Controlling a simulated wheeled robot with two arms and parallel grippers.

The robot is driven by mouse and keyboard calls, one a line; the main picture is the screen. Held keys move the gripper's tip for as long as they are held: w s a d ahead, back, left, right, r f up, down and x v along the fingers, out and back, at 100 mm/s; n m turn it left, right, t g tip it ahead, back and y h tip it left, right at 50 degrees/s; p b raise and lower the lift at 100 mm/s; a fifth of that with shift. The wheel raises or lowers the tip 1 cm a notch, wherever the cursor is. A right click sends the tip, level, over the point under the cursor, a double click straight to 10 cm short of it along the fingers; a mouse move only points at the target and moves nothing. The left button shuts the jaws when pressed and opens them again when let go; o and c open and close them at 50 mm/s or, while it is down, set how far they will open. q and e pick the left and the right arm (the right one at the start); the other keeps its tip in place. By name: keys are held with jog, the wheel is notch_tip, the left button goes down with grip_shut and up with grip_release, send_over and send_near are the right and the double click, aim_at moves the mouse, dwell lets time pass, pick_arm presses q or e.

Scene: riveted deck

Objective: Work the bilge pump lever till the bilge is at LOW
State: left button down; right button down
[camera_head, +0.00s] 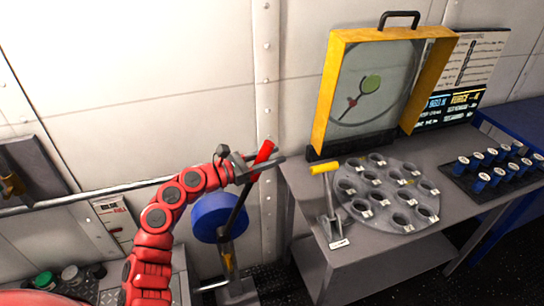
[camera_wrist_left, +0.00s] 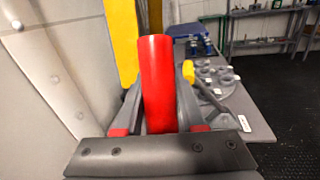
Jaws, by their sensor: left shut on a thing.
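The pump lever has a red grip (camera_head: 264,152) and a dark shaft (camera_head: 236,212) that slants down to the left, past a blue round part (camera_head: 208,219), to a base (camera_head: 238,291) on the floor. My left gripper (camera_head: 250,168) is shut around the grip, whose top end sticks out past the fingers. In the left wrist view the red grip (camera_wrist_left: 158,82) stands between the two fingers of my left gripper (camera_wrist_left: 158,112). A small panel with red lettering (camera_head: 113,212) is on the wall at left; I cannot read a bilge level. My right gripper is out of view.
A grey table (camera_head: 345,272) stands right of the lever. It carries a small yellow-handled lever (camera_head: 326,169), a round plate with several cups (camera_head: 385,216), a yellow frame (camera_head: 325,100) and a rack with several blue-bodied pieces (camera_head: 505,190). A wall pipe (camera_head: 75,199) runs behind my arm.

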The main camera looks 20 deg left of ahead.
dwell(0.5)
pick_arm(q)
jog(key=s+a+r+n+t+h+b, duration=0.1)
jog(key=s+a+t+h+b, duration=0.1)
jog(key=s+a+t+b, duration=0.2)
jog(key=s+a+r+n+t+h+b, duration=0.1)
jog(key=s+a+n+t+h+b, duration=0.1)
jog(key=s+a+b, duration=0.9)
jog(key=shift+a+r+t+h+b, duration=0.45)
jog(key=shift+a+t+b, duration=0.55)
jog(key=shift+a+b, duration=3.4)
jog(key=shift+d+b, duration=0.8)
jog(key=shift+d, duration=0.1)
jog(key=shift+w, duration=0.1)
jog(key=c, duration=0.5)
grip_release()
